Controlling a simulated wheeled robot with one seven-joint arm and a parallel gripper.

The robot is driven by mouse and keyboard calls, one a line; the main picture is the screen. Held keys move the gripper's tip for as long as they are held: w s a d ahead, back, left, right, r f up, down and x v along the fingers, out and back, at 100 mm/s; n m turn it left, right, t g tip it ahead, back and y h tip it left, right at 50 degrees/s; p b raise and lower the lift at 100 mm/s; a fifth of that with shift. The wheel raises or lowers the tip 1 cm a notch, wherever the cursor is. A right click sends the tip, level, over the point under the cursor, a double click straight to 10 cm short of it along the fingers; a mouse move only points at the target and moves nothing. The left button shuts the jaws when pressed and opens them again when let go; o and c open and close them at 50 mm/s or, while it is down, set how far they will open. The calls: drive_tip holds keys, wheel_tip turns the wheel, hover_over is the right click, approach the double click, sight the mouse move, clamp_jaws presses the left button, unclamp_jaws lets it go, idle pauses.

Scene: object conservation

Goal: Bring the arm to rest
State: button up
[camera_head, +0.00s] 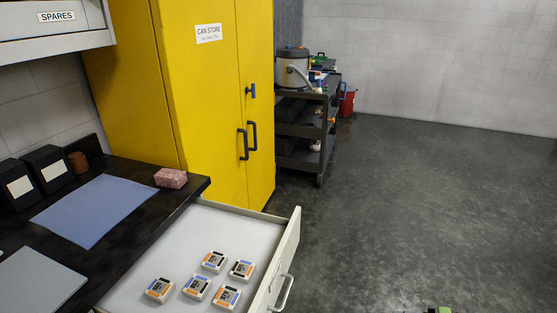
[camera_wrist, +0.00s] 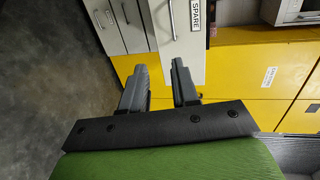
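My gripper (camera_wrist: 159,72) shows in the wrist view with its two dark grey fingers apart. Nothing is held between them; only the yellow and pale furniture shows behind. A green part of my arm (camera_head: 438,310) just enters the bottom edge of the head view, over the floor and to the right of the open drawer. The rest of the arm is out of that view.
An open drawer (camera_head: 291,250) juts out below the dark counter (camera_head: 128,245), with several small labelled packs (camera_head: 197,287) inside. A yellow cabinet (camera_head: 215,100) stands shut behind it. A loaded trolley (camera_head: 303,140) is beyond. The floor (camera_head: 430,200) at right is clear.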

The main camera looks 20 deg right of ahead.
drive_tip(key=w+a+r+n+g+h+p, duration=0.2)
drive_tip(key=w+a+r+g+h+p, duration=0.15)
drive_tip(key=a+r, duration=0.7)
drive_tip(key=w+a+r+n+g+h+p, duration=0.25)
drive_tip(key=w+a+r+g+h, duration=0.2)
drive_tip(key=a+r, duration=0.6)
drive_tip(key=s+a+r+n+t+h+p, duration=0.1)
drive_tip(key=s+a+r+t+h+p, duration=0.1)
drive_tip(key=s+r, duration=0.5)
drive_tip(key=s+a+r+n+t+h+p, duration=0.1)
drive_tip(key=s+a+r+t+h+p, duration=0.1)
drive_tip(key=s+a+r, duration=0.2)
drive_tip(key=s+r, duration=0.3)
drive_tip(key=shift+s+a+n+t+h, duration=0.2)
drive_tip(key=shift+s+n+t+h, duration=0.1)
drive_tip(key=shift+s+n+h, duration=0.1)
